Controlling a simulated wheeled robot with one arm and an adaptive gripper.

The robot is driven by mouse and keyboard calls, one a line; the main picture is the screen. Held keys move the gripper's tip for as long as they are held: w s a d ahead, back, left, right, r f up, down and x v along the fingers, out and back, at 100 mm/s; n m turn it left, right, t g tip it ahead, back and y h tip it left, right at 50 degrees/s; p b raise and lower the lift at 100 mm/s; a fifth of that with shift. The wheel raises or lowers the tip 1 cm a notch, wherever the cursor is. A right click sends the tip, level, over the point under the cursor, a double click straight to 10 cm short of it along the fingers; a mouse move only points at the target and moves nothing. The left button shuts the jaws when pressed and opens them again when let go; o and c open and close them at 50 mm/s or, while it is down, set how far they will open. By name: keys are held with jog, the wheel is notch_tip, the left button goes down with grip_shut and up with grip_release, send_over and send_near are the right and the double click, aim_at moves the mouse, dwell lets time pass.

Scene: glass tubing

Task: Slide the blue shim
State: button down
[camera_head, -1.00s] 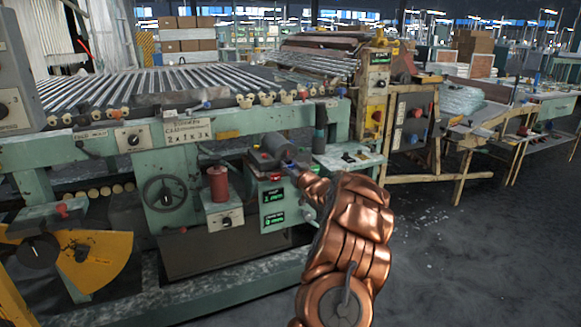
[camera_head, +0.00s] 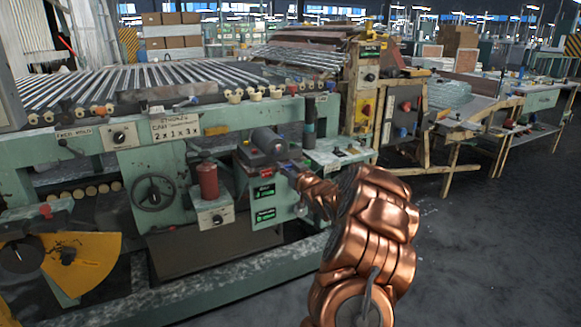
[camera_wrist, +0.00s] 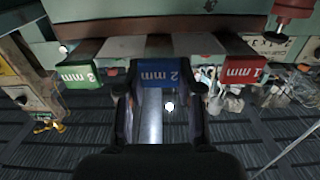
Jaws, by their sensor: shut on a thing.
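The blue shim (camera_wrist: 163,74), marked "2 mm", shows in the wrist view between my gripper's two fingers. My gripper (camera_wrist: 160,92) is shut on its blue end. A green "3 mm" shim (camera_wrist: 80,77) is on the left and a red "1 mm" shim (camera_wrist: 243,69) on the right; both are apart from my fingers. Grey metal strips run back from the coloured ends. In the head view my gripper (camera_head: 296,172) is small, at the front of the green machine's right-hand unit; the blue shim cannot be made out clearly there.
A dark cylinder (camera_head: 269,140) sits on the unit near my gripper, with green displays (camera_head: 264,203) below it. A red canister (camera_head: 207,180) stands to its left. The roller bed (camera_head: 150,83) lies behind. Wooden-framed benches (camera_head: 455,130) are at right; floor in front of them is clear.

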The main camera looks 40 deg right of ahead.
jog(key=shift+f, duration=0.1)
jog(key=c, duration=0.7)
grip_release()
jog(key=shift+s, duration=0.1)
jog(key=shift+v, duration=6.05)
